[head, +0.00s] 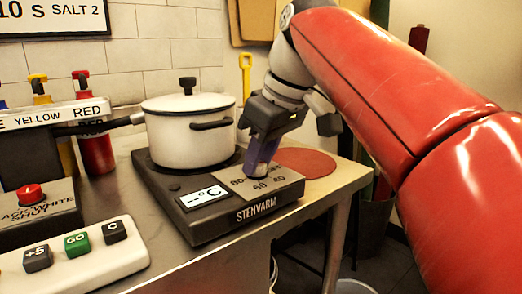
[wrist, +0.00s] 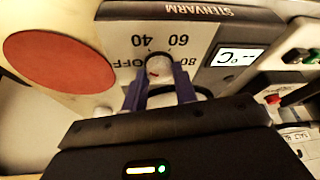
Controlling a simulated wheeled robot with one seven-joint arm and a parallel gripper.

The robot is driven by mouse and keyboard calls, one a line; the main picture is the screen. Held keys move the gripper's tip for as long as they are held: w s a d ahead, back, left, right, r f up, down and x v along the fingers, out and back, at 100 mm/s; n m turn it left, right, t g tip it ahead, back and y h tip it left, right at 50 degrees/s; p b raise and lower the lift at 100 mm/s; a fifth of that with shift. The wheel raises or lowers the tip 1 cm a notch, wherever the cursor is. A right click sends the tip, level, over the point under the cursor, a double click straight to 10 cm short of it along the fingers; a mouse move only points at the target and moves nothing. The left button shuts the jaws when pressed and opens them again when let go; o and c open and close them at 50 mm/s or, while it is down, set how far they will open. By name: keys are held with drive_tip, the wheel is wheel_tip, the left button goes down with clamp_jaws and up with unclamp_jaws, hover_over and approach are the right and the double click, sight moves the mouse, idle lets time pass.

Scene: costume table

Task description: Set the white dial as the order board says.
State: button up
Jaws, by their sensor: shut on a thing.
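The white dial (wrist: 161,66) sits on the stove's control panel, ringed by OFF, 40, 60 and 80. A small red mark shows on it, but I cannot tell which setting it points to. My gripper (wrist: 160,82) is shut on the dial, one purple finger on each side. In the head view my gripper (head: 262,165) reaches down to the panel and hides the dial. The stove (head: 190,225), labelled STENVARM, has a display (head: 204,198) reading "--°C". The order board (head: 52,18) is cut off at top left; only "10 S SALT 2" is readable.
A white lidded pot (head: 188,135) stands on the stove left of my gripper. A red round mat (head: 305,162) lies at right. A button panel (head: 75,255) and a red button (head: 30,193) are at front left, with bottles (head: 96,150) behind.

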drive_tip(key=m+h, duration=0.1)
drive_tip(key=m, duration=0.2)
drive_tip(key=m+t+h, duration=0.1)
drive_tip(key=m, duration=0.1)
drive_tip(key=shift+s+a+m, duration=0.1)
drive_tip(key=shift+a+m, duration=0.1)
drive_tip(key=shift+m, duration=0.2)
idle(0.4)
drive_tip(key=o, duration=1)
drive_tip(key=shift+c, duration=0.2)
drive_tip(key=v, duration=0.8)
drive_tip(key=shift+s+f, duration=0.1)
drive_tip(key=shift+s, duration=0.05)
